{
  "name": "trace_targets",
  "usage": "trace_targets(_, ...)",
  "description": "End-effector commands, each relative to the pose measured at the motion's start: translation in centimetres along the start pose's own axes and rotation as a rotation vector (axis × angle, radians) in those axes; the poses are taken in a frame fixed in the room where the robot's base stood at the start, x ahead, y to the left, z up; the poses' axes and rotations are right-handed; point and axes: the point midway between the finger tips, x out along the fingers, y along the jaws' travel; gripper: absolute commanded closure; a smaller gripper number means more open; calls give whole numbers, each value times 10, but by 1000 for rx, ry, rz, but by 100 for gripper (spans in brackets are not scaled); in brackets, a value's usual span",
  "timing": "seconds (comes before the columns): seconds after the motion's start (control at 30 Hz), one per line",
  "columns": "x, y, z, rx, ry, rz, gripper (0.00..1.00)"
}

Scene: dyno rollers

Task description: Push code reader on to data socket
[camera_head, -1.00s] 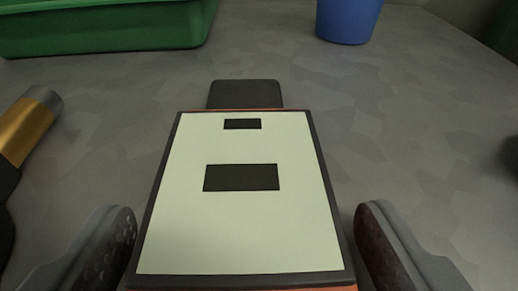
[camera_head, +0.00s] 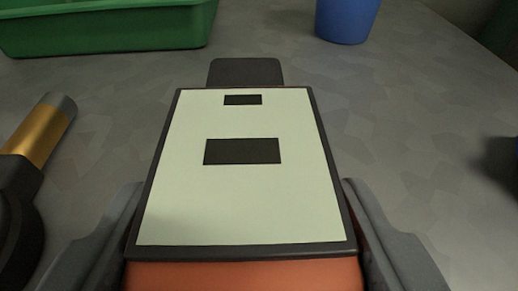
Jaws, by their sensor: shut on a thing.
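The code reader (camera_head: 241,195) fills the middle of the view. It has a pale screen with two dark rectangles, a dark frame, an orange body and a dark grey block at its far end. My gripper (camera_head: 240,212) has one finger against each side of the reader's near part and is shut on it. The reader's underside is hidden. I cannot make out a data socket in this view.
A green tray (camera_head: 110,45) stands at the back left and a blue cup (camera_head: 346,18) at the back right. A brass-coloured cylinder (camera_head: 42,130) on a dark part lies at the left. A dark shape shows at the right edge. Grey surface around the reader is clear.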

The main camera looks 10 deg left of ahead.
Motion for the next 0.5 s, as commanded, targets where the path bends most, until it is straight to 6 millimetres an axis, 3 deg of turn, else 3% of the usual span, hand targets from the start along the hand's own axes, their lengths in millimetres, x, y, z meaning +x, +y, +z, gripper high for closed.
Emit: trace_targets(0.5, -7, 0, -23, 0, 1, 0, 68)
